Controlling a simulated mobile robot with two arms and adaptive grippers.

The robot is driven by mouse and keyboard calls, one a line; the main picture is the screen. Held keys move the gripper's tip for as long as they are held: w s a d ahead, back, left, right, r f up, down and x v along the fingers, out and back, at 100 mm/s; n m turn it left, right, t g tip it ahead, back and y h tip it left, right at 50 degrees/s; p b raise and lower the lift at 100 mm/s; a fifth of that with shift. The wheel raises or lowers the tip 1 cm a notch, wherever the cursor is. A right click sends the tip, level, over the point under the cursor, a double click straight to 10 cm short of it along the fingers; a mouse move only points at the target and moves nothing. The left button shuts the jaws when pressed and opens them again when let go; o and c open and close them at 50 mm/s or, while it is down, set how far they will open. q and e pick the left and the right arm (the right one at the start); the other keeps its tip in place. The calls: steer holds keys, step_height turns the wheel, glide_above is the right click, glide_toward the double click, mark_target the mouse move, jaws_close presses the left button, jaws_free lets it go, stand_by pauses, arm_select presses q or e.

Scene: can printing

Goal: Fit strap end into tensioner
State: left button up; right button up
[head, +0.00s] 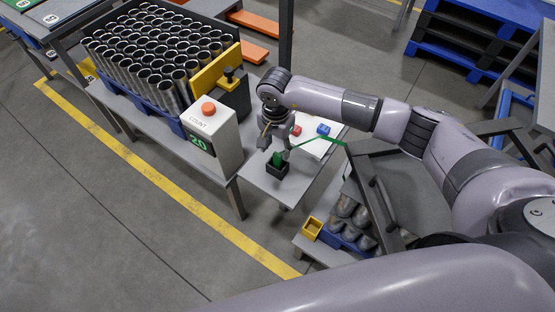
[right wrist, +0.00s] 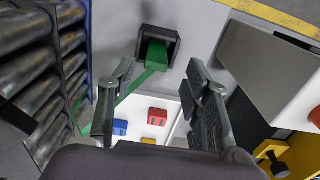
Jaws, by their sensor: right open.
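The tensioner (head: 277,168) is a small black open-topped box on a grey table; it also shows in the right wrist view (right wrist: 174,37). The green strap (head: 322,138) runs from the right of the table to the box. In the right wrist view the strap (right wrist: 133,84) leads up to the box, and its end shows green within the black rim. How deep it sits I cannot tell. My right gripper (head: 272,145) is just above the box. Its fingers (right wrist: 160,82) are apart on either side of the strap, with nothing gripped. My left gripper is out of view.
A white panel (head: 326,149) with a red block (head: 296,131) and a blue block (head: 323,129) lies beside the tensioner. A counter box (head: 211,134) with an orange button stands left. Many metal cans (head: 160,50) stand behind it. Stacked grey cylinders (head: 349,222) sit lower right.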

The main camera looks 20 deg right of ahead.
mark_target(277, 154)
step_height(277, 154, down, 4)
steer(key=shift+s+d+r+p, duration=0.15)
steer(key=shift+p, duration=0.5)
steer(key=shift+f, duration=0.35)
steer(key=c, duration=0.6)
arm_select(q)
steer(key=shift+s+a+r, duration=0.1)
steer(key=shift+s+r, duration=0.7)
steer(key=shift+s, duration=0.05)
arm_select(e)
jaws_close()
